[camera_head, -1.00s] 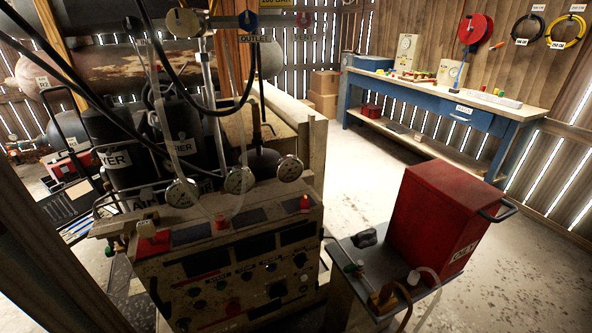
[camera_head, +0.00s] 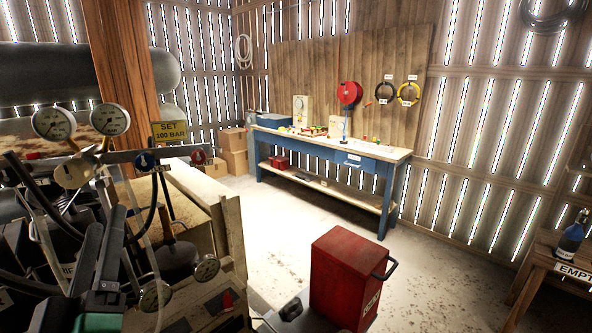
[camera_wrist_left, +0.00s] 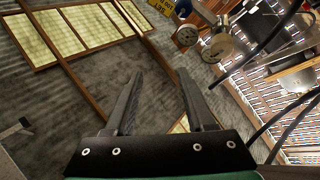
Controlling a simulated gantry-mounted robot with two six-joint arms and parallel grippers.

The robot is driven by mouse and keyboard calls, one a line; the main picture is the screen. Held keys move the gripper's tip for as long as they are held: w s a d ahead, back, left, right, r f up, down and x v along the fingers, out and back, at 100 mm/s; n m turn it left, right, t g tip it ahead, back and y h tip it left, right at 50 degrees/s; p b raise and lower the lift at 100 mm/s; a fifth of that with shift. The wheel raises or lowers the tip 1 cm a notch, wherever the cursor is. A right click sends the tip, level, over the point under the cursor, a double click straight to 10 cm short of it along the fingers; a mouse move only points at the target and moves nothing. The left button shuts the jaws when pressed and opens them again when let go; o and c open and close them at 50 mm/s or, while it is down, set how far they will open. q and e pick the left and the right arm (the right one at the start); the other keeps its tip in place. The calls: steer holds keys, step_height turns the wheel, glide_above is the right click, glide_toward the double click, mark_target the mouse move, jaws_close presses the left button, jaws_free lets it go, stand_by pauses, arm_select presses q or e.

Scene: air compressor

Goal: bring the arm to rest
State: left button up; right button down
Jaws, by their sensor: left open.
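My left gripper (camera_head: 106,218) is at the lower left of the head view, with two dark parallel fingers pointing up and apart. In the left wrist view (camera_wrist_left: 159,75) the fingers are also spread, with nothing between them. It is in front of the air compressor (camera_head: 205,300), near its gauges and hoses, and I cannot tell whether it touches any hose. Two round gauges (camera_head: 110,119) sit above it, and they also appear at the top of the left wrist view (camera_wrist_left: 216,48). My right gripper is not in view.
A red metal box (camera_head: 345,275) stands at the bottom centre. A blue workbench (camera_head: 334,150) stands along the back wall. A wooden table (camera_head: 545,265) with a dark bottle (camera_head: 572,236) is at the right edge. The floor between is open.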

arm_select(q)
steer(key=s+d+r+m+t+h, duration=0.3)
steer(key=s+d+r+m+h, duration=0.15)
steer(key=s+r+m, duration=0.2)
steer(key=s+d+r+m+t+h, duration=0.35)
steer(key=s+r+m+h, duration=0.2)
steer(key=r, duration=0.25)
step_height(320, 180, up, 38)
steer(key=w+g+p, duration=0.1)
steer(key=p, duration=3.8)
steer(key=shift+w+d+r+m, duration=0.15)
steer(key=shift+w+d+m, duration=0.05)
steer(key=shift+d+m, duration=0.1)
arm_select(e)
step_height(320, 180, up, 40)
arm_select(q)
steer(key=shift+s, duration=0.1)
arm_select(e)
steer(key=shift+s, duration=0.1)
